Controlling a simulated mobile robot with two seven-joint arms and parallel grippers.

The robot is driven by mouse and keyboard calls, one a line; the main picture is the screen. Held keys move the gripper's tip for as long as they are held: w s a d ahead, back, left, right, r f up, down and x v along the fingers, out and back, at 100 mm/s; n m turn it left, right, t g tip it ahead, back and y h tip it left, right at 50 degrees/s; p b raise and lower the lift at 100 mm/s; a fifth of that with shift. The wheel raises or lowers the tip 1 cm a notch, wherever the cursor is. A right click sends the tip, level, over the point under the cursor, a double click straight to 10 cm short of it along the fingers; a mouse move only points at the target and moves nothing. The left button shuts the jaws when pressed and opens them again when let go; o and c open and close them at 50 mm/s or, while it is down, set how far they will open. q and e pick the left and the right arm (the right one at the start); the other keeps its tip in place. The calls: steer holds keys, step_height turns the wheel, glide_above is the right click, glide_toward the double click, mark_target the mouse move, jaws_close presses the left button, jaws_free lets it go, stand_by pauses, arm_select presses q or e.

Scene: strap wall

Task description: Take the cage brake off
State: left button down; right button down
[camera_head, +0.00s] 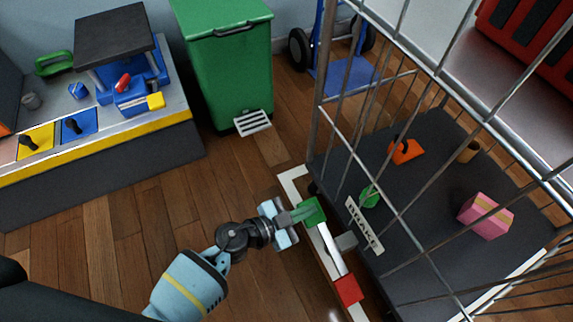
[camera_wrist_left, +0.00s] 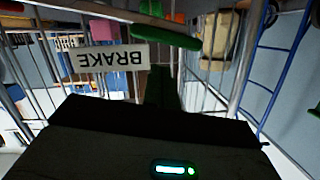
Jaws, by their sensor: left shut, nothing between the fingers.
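The cage brake is a white bar (camera_head: 331,250) low on the side of the wire cage, with a green end (camera_head: 314,211) and a red end (camera_head: 347,290). A white plate reading BRAKE (camera_head: 364,226) is fixed beside it; the plate appears upside down in the left wrist view (camera_wrist_left: 107,58). My left gripper (camera_head: 301,215) is shut and empty, its fingertips at the green end. I cannot tell whether they touch it. In the left wrist view a green piece (camera_wrist_left: 160,32) crosses just beyond the fingers. My right gripper is not in view.
The wire cage (camera_head: 321,125) holds an orange item (camera_head: 406,151), a pink box (camera_head: 486,215) and a few small things. A green bin (camera_head: 222,65) and a blue hand truck (camera_head: 346,78) stand behind. A workbench (camera_head: 100,137) is at left. Wooden floor between is clear.

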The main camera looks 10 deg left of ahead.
arm_select(q)
steer(key=shift+w+a+f+b, duration=0.1)
steer(key=shift+f+b, duration=0.35)
steer(key=shift+f, duration=0.3)
steer(key=shift+w, duration=0.15)
steer(key=shift+f, duration=0.15)
steer(key=shift+w+a+f+n+p, duration=0.1)
steer(key=shift+f+n+p, duration=0.05)
steer(key=shift+n+p, duration=0.2)
